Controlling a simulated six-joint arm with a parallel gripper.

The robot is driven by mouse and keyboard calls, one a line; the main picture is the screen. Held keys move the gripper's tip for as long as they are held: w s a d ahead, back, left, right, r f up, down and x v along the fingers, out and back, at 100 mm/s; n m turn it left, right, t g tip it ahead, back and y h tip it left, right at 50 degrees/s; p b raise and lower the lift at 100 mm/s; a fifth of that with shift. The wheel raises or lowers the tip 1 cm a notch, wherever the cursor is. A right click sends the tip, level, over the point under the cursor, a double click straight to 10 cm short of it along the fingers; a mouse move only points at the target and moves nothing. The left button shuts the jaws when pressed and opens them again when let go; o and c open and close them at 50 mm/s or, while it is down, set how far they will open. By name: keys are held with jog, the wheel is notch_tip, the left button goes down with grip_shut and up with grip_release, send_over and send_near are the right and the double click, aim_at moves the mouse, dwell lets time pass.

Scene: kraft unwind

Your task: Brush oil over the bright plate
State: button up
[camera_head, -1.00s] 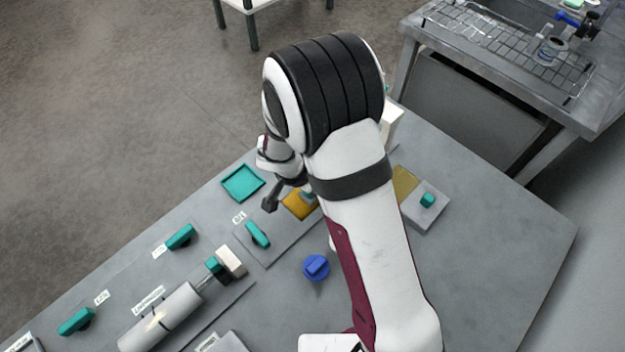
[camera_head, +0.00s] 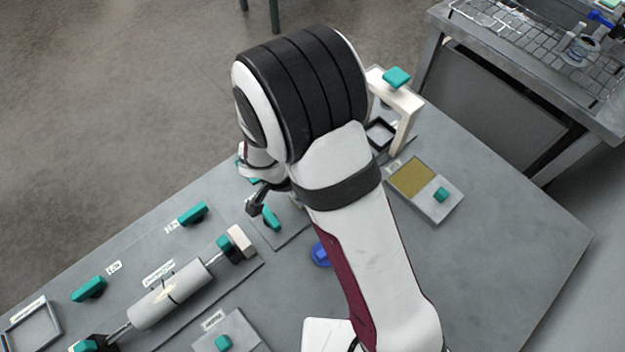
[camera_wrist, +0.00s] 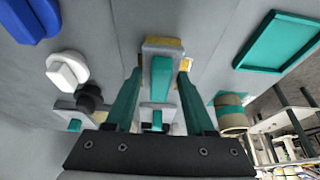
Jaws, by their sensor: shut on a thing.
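In the wrist view my gripper (camera_wrist: 160,75) is shut on a tool with a teal handle (camera_wrist: 160,78) and a grey head (camera_wrist: 162,43). Yellow shows at the head's edges; I cannot tell whether it is the tool's pad or a plate below. In the head view my gripper (camera_head: 256,204) is over the left part of the table, and the tool is hidden. A dull gold plate (camera_head: 411,177) lies on a grey block (camera_head: 433,211) with a teal knob, right of my arm. No brighter plate shows clearly.
A roller (camera_head: 170,293) and teal handles (camera_head: 192,213) lie left on the table (camera_head: 500,250). A cream arch (camera_head: 405,108) stands behind my arm. A blue knob (camera_head: 320,254) is partly hidden. The table's right side is clear. A teal-framed square (camera_wrist: 280,42) shows in the wrist view.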

jog(key=shift+s+a, duration=0.3)
jog(key=shift+s, duration=0.05)
jog(key=shift+w+d+f, duration=0.1)
jog(key=shift+w+d, duration=0.1)
grip_shut()
jog(key=shift+w+d, duration=2.6)
jog(key=shift+s+a, duration=2.75)
jog(key=shift+a, duration=0.05)
jog(key=shift+w+d, duration=0.1)
jog(key=shift+d, duration=0.05)
